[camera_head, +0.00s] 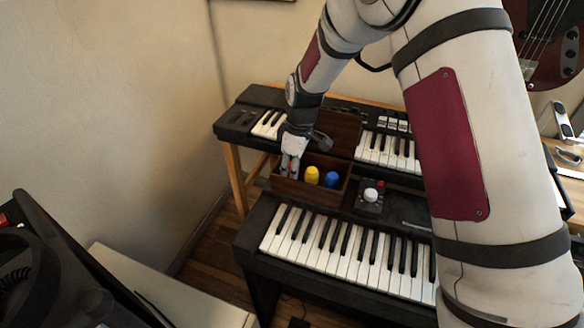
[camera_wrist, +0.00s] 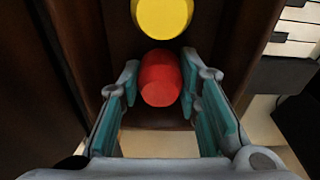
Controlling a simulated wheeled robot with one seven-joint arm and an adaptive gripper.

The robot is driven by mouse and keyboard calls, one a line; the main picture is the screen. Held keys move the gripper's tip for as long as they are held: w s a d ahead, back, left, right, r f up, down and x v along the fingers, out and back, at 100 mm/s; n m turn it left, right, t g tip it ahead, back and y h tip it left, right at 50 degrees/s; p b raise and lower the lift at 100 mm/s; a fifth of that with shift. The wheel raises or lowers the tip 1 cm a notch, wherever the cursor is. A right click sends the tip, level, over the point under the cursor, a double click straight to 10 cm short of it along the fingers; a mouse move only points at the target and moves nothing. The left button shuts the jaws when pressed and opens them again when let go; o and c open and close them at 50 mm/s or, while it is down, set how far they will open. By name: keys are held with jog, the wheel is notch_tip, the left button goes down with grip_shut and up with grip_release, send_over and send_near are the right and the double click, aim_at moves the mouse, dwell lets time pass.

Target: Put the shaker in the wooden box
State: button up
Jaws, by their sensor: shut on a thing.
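My gripper (camera_head: 290,166) points down at the left end of the wooden box (camera_head: 316,204), its fingertips at the rim or just inside. In the wrist view, my gripper (camera_wrist: 160,82) is shut on a red shaker (camera_wrist: 160,72), one finger on each side. The red shaker lies within the outline of the dark brown box; I cannot tell if it touches the box floor. A yellow shaker (camera_head: 312,175) stands in the box beside it, and also shows in the wrist view (camera_wrist: 162,14). A blue shaker (camera_head: 332,179) stands to the right of the yellow one.
The box's raised lid (camera_head: 338,132) stands behind it. A rear keyboard (camera_head: 390,152) and a front keyboard (camera_head: 335,248) lie behind and before the box. A small black device with a white knob and red button (camera_head: 371,196) sits to the right of the box.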

jog(key=shift+f, duration=0.15)
jog(key=o, duration=1.1)
